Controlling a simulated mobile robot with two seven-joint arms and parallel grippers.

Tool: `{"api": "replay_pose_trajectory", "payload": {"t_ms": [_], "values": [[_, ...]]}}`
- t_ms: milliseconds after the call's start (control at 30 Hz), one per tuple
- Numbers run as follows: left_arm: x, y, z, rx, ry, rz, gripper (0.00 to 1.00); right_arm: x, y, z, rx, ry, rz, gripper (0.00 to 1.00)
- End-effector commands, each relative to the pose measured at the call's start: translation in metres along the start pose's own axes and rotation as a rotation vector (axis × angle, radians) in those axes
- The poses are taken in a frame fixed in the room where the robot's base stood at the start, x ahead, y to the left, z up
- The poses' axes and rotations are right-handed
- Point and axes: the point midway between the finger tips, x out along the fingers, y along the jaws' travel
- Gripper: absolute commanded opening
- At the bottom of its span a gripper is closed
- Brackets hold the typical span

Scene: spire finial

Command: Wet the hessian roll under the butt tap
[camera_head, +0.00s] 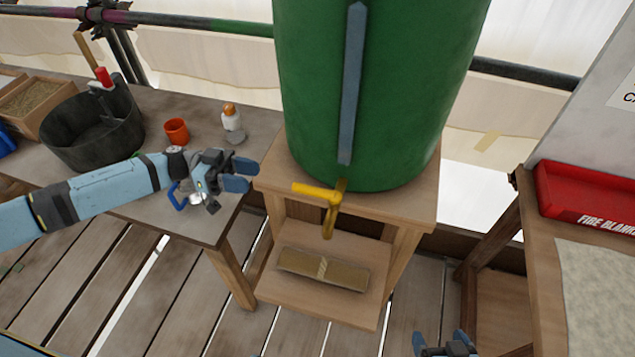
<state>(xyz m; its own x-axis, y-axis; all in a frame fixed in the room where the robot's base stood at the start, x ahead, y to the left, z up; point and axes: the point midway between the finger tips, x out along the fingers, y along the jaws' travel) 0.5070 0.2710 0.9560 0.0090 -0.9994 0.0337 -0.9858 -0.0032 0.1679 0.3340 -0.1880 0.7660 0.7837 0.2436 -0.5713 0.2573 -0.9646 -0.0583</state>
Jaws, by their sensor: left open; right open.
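The green water butt (400,90) stands on a wooden stand (412,205). Its yellow tap (328,205) sticks out at the front near the bottom, with a lever pointing left. The tan hessian roll (345,273), with a pale tie round its middle, lies crosswise on the stand's lower shelf (325,308), below the tap. My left gripper (246,174) is open and empty, left of the tap and apart from it, over the bench end. My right gripper (440,341) is open at the bottom edge, right of and apart from the roll; part of it is cut off.
The left bench (190,215) holds a black bucket (97,135), an orange cup (176,131), a small white bottle (231,118) and a wooden box (40,100). A red fire blanket case (585,195) lies on the right-hand table. The stand's legs flank the shelf.

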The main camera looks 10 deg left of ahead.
Motion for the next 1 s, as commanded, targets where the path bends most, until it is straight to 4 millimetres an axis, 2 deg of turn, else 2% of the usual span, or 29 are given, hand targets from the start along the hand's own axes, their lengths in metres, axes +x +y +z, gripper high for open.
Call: {"api": "replay_pose_trajectory", "payload": {"t_ms": [100, 233, 367, 700, 833, 1000], "values": [[-0.012, 0.0, 0.0, -0.028, -0.038, 0.033, 0.46, 0.002, 0.0, -0.001, 0.002, 0.006, -0.001, 0.85], [-0.004, 0.001, -0.002, -0.035, -0.041, 0.041, 0.46, 0.0, -0.001, -0.002, 0.002, 0.006, -0.001, 0.85], [0.019, 0.003, -0.002, -0.034, -0.038, 0.042, 0.46, -0.001, 0.0, -0.004, -0.001, 0.007, 0.0, 0.85], [0.091, 0.005, 0.001, -0.031, -0.036, 0.041, 0.46, -0.003, 0.002, -0.002, -0.01, 0.004, 0.003, 0.85], [0.109, 0.005, 0.002, -0.032, -0.037, 0.039, 0.46, -0.004, 0.002, -0.002, -0.012, 0.002, 0.004, 0.85], [0.122, 0.006, 0.003, -0.032, -0.039, 0.038, 0.46, -0.005, 0.002, -0.003, -0.014, 0.004, 0.004, 0.85]]}}
